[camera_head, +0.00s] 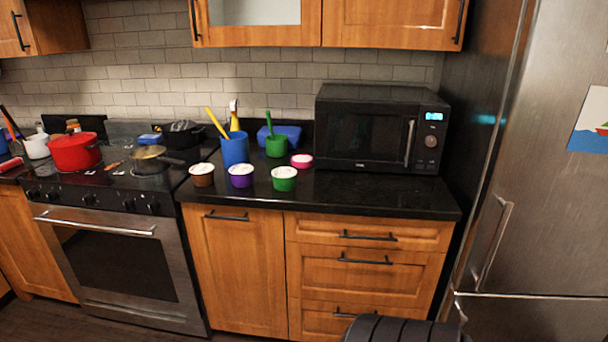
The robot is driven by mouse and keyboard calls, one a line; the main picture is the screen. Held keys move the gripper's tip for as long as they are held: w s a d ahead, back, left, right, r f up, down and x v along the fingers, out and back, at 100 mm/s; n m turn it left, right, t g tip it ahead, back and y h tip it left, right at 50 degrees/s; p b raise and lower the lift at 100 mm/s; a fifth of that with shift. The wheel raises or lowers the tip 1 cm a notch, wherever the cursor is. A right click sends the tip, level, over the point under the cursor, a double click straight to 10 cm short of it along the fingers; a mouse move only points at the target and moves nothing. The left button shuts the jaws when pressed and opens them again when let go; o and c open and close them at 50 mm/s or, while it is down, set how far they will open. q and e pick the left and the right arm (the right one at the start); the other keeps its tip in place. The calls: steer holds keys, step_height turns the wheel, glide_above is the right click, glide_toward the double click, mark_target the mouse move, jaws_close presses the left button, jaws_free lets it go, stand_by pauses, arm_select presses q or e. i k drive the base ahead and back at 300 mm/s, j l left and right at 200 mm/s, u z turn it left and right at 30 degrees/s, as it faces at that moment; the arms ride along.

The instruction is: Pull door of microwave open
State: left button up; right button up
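The black microwave (375,130) stands on the dark counter near its right end, and its door is shut. Its vertical silver handle (409,143) is on the right side of the door, left of the lit display (434,116) and the round knob (431,141). Neither of my grippers shows in the head view. A dark ribbed shape (402,330) at the bottom edge looks like part of my own arm or body.
Several small cups, such as the green-based one (284,179), stand left of the microwave. A blue cup with utensils (234,150) is further back. The steel fridge (545,170) rises at the right. Counter in front of the microwave (380,188) is clear.

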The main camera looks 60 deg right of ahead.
mark_target(353, 135)
steer(key=z, duration=1.7)
